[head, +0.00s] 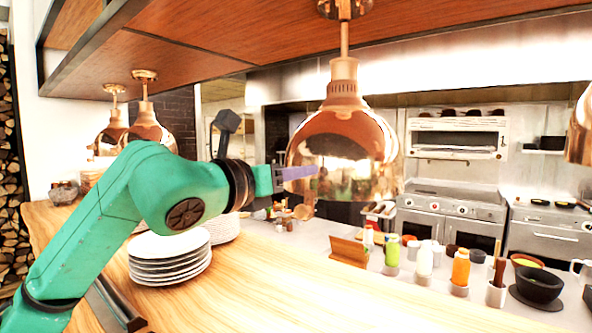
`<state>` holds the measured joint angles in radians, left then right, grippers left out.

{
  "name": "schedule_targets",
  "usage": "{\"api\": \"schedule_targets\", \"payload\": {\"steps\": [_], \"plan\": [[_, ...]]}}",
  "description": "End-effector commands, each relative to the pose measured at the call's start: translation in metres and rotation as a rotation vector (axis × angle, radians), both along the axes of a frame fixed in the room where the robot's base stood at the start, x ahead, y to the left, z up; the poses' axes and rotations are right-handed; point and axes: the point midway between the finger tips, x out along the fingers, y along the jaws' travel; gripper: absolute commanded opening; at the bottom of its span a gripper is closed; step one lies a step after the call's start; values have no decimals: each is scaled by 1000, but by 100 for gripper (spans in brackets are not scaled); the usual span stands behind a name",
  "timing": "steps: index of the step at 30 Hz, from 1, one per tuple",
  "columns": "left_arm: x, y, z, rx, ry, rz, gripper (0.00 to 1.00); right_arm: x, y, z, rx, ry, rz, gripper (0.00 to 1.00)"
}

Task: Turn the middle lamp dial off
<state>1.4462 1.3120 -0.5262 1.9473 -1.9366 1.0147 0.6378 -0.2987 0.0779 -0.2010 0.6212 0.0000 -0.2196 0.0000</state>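A large copper heat lamp (345,110) hangs from the wooden overhead shelf near the middle of the head view. I cannot make out a dial on it; a dial may be hidden or too small to tell. My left gripper (300,173) reaches in from the left on a green arm. Its purple-tipped fingers point right and overlap the left part of the lamp's shiny shade. I cannot tell whether they touch it. The fingers show edge-on, so their gap is unclear. My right gripper is out of view.
Other copper lamps hang at the left (148,125) and at the right edge (580,130). White plates (170,262) are stacked on the wooden counter (250,290) below my arm. Bottles (461,268) and a black bowl (540,283) stand behind it. The counter's front middle is clear.

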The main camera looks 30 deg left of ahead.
Motion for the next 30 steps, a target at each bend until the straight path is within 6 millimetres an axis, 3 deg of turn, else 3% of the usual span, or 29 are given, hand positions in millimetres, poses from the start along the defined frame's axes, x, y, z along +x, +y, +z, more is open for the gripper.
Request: {"api": "schedule_targets", "payload": {"steps": [1,2,3,17,30], "plan": [[0,0,0,0,0,0,14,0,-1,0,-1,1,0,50],[0,0,0,0,0,0,3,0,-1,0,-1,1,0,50],[0,0,0,0,0,0,0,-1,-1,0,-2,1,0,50],[0,0,1,76,-11,0,0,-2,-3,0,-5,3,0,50],[0,-1,1,420,-59,-1,0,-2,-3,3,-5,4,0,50]]}}
